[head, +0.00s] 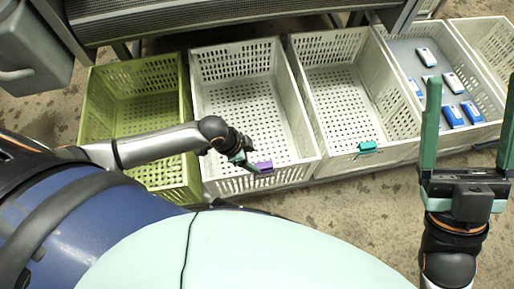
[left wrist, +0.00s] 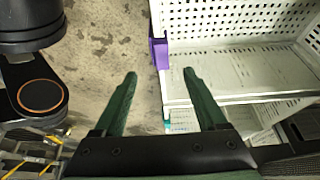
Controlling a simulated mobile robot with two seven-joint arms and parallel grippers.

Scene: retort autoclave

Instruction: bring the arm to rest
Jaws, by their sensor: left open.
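My left arm reaches in from the left in the head view, and its gripper (head: 243,160) is over the front rim of a white crate (head: 308,158), close to a purple tag (head: 264,166).
A green crate (head: 184,125) and another white crate (head: 408,121), with a teal tag (head: 367,147), stand in the row, empty. A crate (head: 385,42) at the right holds several blue and white packs. A dark conveyor (head: 180,12) runs behind. Bare floor (head: 330,205) lies in front.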

